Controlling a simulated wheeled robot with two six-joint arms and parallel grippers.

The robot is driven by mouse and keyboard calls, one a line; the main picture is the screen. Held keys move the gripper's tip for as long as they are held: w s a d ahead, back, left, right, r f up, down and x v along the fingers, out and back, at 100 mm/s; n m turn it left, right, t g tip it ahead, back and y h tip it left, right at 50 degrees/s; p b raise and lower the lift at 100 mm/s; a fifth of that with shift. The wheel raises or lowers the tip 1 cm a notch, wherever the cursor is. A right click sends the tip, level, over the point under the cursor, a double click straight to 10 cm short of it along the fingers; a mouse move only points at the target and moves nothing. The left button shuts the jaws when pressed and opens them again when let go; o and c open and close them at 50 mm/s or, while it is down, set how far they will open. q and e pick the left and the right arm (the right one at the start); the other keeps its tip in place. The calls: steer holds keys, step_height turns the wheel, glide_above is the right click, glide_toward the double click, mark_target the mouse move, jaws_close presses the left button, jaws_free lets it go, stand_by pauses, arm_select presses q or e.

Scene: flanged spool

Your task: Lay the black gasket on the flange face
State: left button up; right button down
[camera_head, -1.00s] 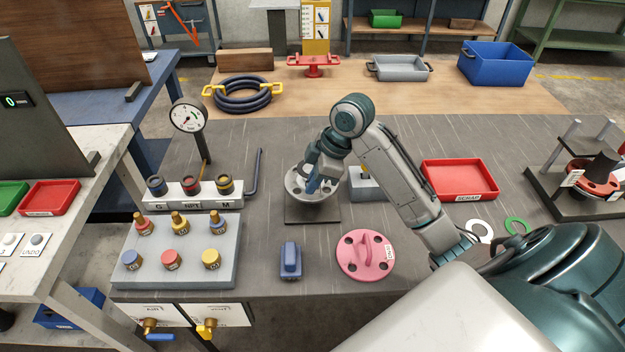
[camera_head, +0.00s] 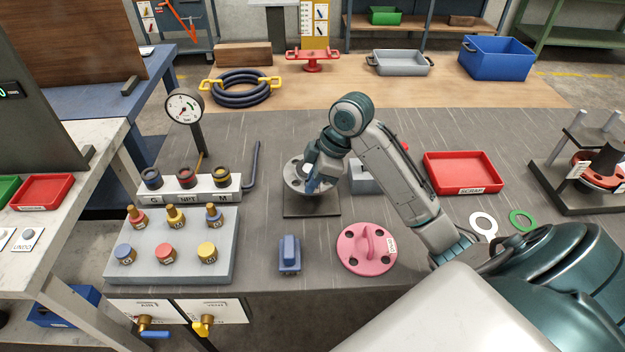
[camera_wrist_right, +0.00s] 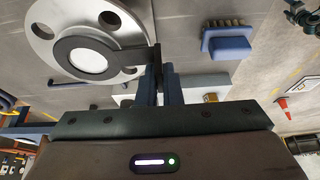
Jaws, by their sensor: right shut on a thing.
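The silver flange (camera_head: 292,177) stands above a dark base plate (camera_head: 312,208) in the middle of the bench. In the right wrist view its round face (camera_wrist_right: 50,18) shows with bolt holes. The black gasket (camera_wrist_right: 122,57) is a flat dark ring with a tab, lying across the flange face in that view around the pale centre. I cannot tell whether it touches the face. My right gripper (camera_wrist_right: 160,68) is shut on the gasket's tab, beside the flange rim. In the head view my right gripper (camera_head: 313,184) hides part of the flange and the gasket. My left gripper is not in view.
A pink handled disc (camera_head: 368,262) and a blue brush (camera_head: 289,254) lie in front. A grey block (camera_head: 366,180) and red scrap tray (camera_head: 462,173) stand to the right. White (camera_head: 484,217) and green (camera_head: 531,221) rings lie farther right. A gauge (camera_head: 185,108) stands left.

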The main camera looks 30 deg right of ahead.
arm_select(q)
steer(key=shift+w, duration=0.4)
arm_select(e)
steer(key=shift+f, duration=0.2)
steer(key=shift+f, duration=0.4)
steer(key=c, duration=1.5)
jaws_free()
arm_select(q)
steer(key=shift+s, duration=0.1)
arm_select(e)
steer(key=shift+r, duration=0.1)
arm_select(q)
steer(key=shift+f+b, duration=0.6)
steer(key=shift+b, duration=0.05)
arm_select(e)
steer(key=v, duration=1)
steer(key=shift+s+d+r, duration=0.1)
steer(key=shift+d+r, duration=0.1)
steer(key=shift+r, duration=0.15)
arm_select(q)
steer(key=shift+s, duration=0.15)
arm_select(e)
steer(key=shift+f, duration=0.1)
